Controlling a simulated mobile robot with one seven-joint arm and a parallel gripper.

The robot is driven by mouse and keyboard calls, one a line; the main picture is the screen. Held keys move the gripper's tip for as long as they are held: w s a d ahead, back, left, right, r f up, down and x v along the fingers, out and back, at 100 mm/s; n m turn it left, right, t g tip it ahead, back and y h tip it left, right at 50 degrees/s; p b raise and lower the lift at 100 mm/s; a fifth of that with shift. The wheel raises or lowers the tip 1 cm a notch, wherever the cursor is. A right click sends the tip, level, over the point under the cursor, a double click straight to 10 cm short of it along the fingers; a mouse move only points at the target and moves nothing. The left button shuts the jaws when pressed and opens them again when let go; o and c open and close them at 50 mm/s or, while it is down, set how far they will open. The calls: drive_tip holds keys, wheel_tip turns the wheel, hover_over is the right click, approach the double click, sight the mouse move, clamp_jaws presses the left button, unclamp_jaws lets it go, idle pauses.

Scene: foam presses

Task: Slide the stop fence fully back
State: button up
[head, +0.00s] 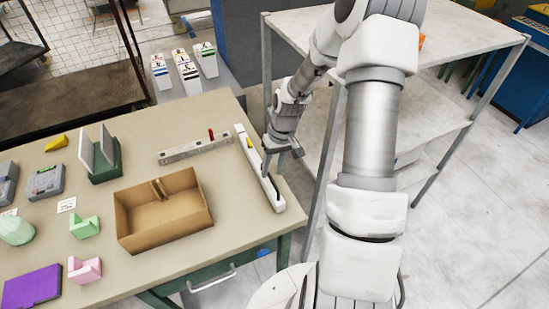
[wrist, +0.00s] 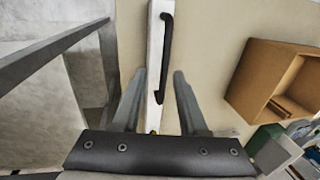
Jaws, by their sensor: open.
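A grey metal rail with slots (head: 190,150) lies on the table, and a small red upright piece (head: 211,134) stands near its right end. I cannot tell for sure which part is the stop fence. To its right, a long white bar (head: 277,201) with a black handle and a yellow mark lies along the table's right side. I see no clear contact.
An open cardboard box (head: 128,220) sits left of the bar. A green holder with upright plates (head: 105,165) and small foam pieces lie farther left. A grey metal shelf rack (head: 318,150) stands close on the right. White bins (head: 185,70) are behind the table.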

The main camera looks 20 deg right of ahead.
drive_tip(key=d+r, duration=0.3)
drive_tip(key=r, duration=1.4)
drive_tip(key=shift+d+b, duration=0.2)
drive_tip(key=shift+b, duration=0.2)
